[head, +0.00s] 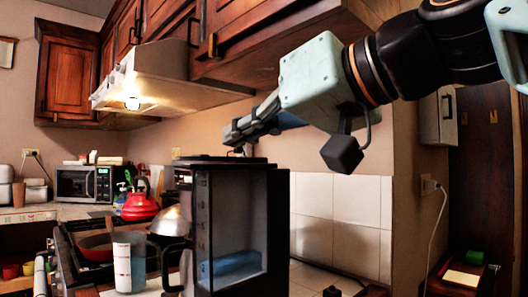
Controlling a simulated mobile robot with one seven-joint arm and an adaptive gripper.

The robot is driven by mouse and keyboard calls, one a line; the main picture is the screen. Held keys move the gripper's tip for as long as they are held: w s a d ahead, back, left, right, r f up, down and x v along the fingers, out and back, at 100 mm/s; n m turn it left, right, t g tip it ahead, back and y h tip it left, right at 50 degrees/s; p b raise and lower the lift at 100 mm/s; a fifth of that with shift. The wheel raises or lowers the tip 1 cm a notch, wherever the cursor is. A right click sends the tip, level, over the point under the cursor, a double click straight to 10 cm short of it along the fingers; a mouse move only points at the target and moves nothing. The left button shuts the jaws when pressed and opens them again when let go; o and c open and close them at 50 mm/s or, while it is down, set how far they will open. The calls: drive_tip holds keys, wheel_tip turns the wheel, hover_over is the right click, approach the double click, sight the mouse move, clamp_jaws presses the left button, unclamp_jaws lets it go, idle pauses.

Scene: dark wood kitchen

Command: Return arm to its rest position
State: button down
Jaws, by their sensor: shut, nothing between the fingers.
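My arm reaches in from the upper right of the head view. My gripper (240,130) is shut and empty, with its fingers pointing left. It is above the top of a black coffee maker (202,230) with a clear window on its side. The gap between the fingertips and the coffee maker's lid is small, and I cannot tell whether they touch.
Wooden cabinets (290,35) and a lit range hood (160,85) hang close above and left of my gripper. Free air lies right of the coffee maker, before the tiled wall (340,215).

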drive_tip(key=w+d+f+m+h, duration=0.1)
drive_tip(key=d+f+h, duration=0.1)
drive_tip(key=f, duration=0.5)
drive_tip(key=w+d+f+m+h, duration=0.1)
drive_tip(key=d+f+m+h, duration=0.15)
drive_tip(key=f, duration=0.45)
drive_tip(key=s+d+f+m+g+h+p, duration=0.1)
drive_tip(key=s+d+f+g+h, duration=0.3)
drive_tip(key=f, duration=0.6)
drive_tip(key=s+d+f+m+t+h, duration=0.1)
drive_tip(key=s+d+f, duration=0.2)
drive_tip(key=d+f, duration=0.55)
drive_tip(key=s+d+f+m+g+h+p, duration=0.1)
drive_tip(key=s+d+f+m+g+h, duration=0.15)
drive_tip(key=f, duration=0.95)
wheel_tip(320, 180, up, 38)
drive_tip(key=a+n+p, duration=0.1)
drive_tip(key=p, duration=3.6)
drive_tip(key=shift+r+t+y, duration=0.15)
drive_tip(key=shift+t+y, duration=0.15)
drive_tip(key=shift+t, duration=0.05)
drive_tip(key=shift+w+a, duration=0.15)
